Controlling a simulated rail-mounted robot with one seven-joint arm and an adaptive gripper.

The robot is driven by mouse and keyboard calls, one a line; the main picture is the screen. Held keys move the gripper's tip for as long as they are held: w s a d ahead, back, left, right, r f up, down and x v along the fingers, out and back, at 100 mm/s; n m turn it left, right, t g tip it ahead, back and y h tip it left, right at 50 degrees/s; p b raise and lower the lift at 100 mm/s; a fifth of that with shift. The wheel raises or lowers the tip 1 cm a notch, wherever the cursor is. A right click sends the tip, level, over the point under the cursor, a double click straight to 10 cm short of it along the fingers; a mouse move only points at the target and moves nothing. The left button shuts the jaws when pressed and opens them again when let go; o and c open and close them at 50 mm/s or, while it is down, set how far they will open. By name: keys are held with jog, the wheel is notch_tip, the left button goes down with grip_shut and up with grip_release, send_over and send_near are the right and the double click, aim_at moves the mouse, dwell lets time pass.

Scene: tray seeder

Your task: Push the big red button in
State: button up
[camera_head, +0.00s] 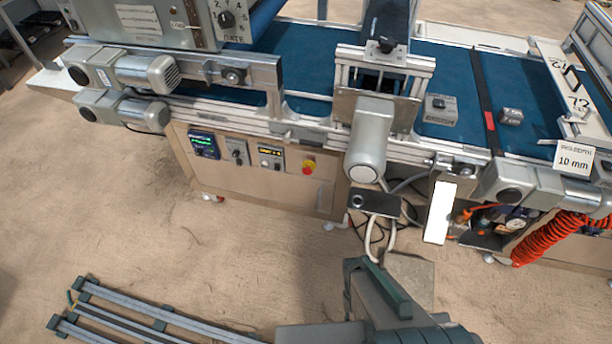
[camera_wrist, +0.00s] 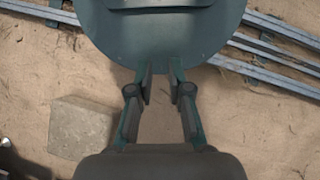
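The big red button (camera_head: 308,164) is a small red knob with yellow around it. It sits on the front of the beige cabinet (camera_head: 265,188) under the conveyor, at the right end of a row of control panels. It does not show in the wrist view. My gripper (camera_wrist: 162,82) shows in the wrist view with its two dark fingers apart and nothing between them. Sandy floor shows through the gap.
A grey motor (camera_head: 369,140) and a small black box (camera_head: 374,204) stick out right of the button. A white plate (camera_head: 439,212) and an orange coiled hose (camera_head: 558,236) lie farther right. A concrete block (camera_head: 410,276) stands on the floor. The floor before the cabinet is clear.

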jog(key=shift+n+t+h, duration=0.4)
jog(key=shift+n+h, duration=0.1)
jog(key=shift+n, duration=0.3)
jog(key=w+f+b, duration=0.1)
jog(key=b, duration=0.1)
jog(key=w+a+f+b, duration=0.1)
jog(key=f+b, duration=0.1)
jog(key=w+a+f+b, duration=0.1)
jog(key=f+b, duration=0.1)
jog(key=shift+w+a+f, duration=0.1)
jog(key=shift+w+f, duration=0.05)
jog(key=shift+w, duration=0.2)
grip_shut()
jog(key=w+f+n+t+h+b, duration=0.4)
jog(key=w+n+t+h+b, duration=0.15)
jog(key=w+b, duration=0.55)
jog(key=w+a+r+n+t+h+b, duration=0.1)
jog(key=w+a+r+n+t+b, duration=0.2)
jog(key=w, duration=0.4)
jog(key=w+a+n+t+b, duration=0.1)
jog(key=w+n+t+b, duration=0.25)
jog(key=w+n, duration=0.3)
jog(key=w+a+r+n+t+y+b, duration=0.1)
jog(key=w+a+r+n+t, duration=0.4)
jog(key=r+n, duration=0.2)
jog(key=w+a+r+n+t+y+b, duration=0.1)
jog(key=w+a+r+n+t, duration=0.5)
jog(key=r+n, duration=0.2)
jog(key=shift+r+n, duration=0.3)
jog(key=shift+n, duration=0.2)
